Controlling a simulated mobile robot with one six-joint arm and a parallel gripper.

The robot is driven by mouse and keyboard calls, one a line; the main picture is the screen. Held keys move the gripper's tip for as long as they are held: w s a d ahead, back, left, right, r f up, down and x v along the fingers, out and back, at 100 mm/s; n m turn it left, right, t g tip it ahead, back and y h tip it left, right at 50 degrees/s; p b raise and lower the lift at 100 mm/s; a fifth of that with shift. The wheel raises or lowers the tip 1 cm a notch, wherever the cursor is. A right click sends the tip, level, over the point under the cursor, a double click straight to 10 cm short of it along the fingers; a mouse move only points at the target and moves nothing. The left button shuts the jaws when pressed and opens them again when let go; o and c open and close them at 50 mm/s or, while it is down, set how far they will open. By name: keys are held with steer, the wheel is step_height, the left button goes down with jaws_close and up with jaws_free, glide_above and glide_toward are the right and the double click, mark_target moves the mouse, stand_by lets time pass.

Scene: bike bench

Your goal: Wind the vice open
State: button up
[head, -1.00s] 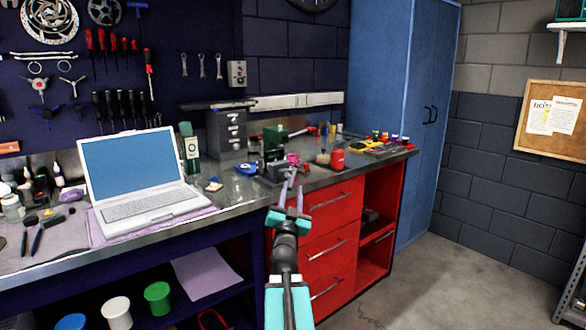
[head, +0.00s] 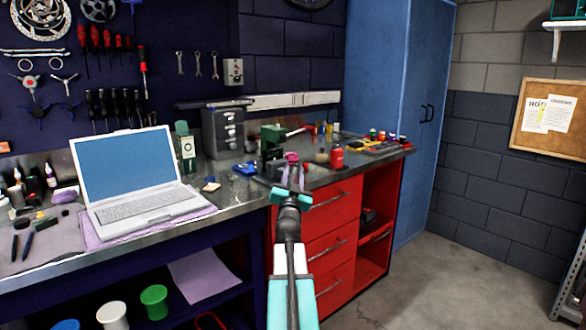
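The vice (head: 271,141) is a dark green and grey block on the metal bench top, left of the picture's centre right part. A small pink-magenta piece (head: 292,157) shows at its front, facing me; I cannot tell whether it is part of the vice's handle. My gripper (head: 291,172) points at the vice from the front, its two thin grey fingers just below the pink piece in the picture. They look slightly apart, but their tips blend with the vice's front. Contact and grip are too small to make out. The gap between the jaws is not clear.
An open laptop (head: 128,172) stands on the bench at left. A red can (head: 337,158) stands right of the vice, a blue item (head: 245,168) left of it. Red drawers (head: 328,232) lie under the bench top. The floor at right (head: 440,285) is clear.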

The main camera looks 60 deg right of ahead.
steer(key=shift+b+x, duration=0.3)
steer(key=shift+x, duration=1.3)
steer(key=shift+w+d+r, duration=0.1)
steer(key=shift+w+d, duration=0.05)
jaws_close()
